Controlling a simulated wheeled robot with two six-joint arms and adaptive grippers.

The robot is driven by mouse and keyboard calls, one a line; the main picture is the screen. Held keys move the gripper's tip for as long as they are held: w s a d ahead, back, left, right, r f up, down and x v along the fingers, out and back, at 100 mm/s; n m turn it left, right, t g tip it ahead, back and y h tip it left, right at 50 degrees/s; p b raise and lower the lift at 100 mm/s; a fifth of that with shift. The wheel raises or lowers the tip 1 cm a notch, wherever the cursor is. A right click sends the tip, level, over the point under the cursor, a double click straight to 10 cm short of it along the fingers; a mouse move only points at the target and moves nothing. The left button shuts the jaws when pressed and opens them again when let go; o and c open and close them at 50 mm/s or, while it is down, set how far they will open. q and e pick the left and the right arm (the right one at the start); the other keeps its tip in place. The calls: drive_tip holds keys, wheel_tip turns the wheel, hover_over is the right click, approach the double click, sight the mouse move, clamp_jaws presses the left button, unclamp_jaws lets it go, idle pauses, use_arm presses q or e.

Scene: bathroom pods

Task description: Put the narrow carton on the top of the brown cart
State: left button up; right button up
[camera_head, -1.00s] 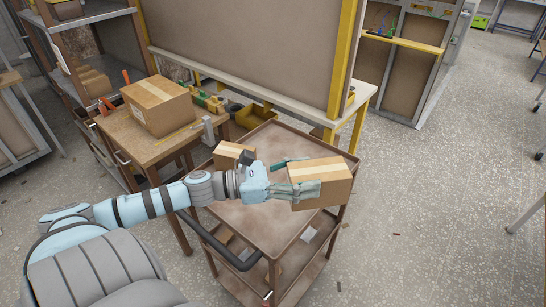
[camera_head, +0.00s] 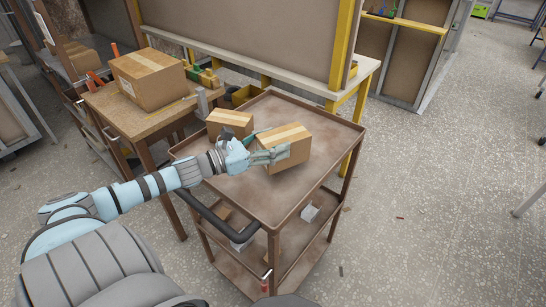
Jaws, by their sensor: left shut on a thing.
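My left gripper (camera_head: 266,149) reaches in from the left and is shut on the narrow carton (camera_head: 287,153), a brown box with a pale tape strip along its top. The carton is over the middle of the top shelf of the brown cart (camera_head: 318,160). I cannot tell whether its underside touches the shelf. The cart has a raised rim and a dark handle at its near left. My right gripper is not in view.
A second small carton (camera_head: 229,122) stands on the cart's top, just behind my left gripper. A large carton (camera_head: 150,80) sits on a wooden table (camera_head: 120,118) to the left. The right and front parts of the cart's top are bare. Some items lie on its lower shelf.

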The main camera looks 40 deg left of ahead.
use_arm(q)
wheel_tip(320, 180, down, 3)
drive_tip(key=shift+d+f+b, duration=0.1)
drive_tip(key=shift+f+b, duration=0.1)
drive_tip(key=shift+b, duration=0.85)
drive_tip(key=shift+r, duration=0.2)
drive_tip(key=shift+f, duration=0.2)
drive_tip(key=o, duration=1.6)
drive_tip(key=shift+r, duration=0.1)
drive_tip(key=shift+c, duration=0.2)
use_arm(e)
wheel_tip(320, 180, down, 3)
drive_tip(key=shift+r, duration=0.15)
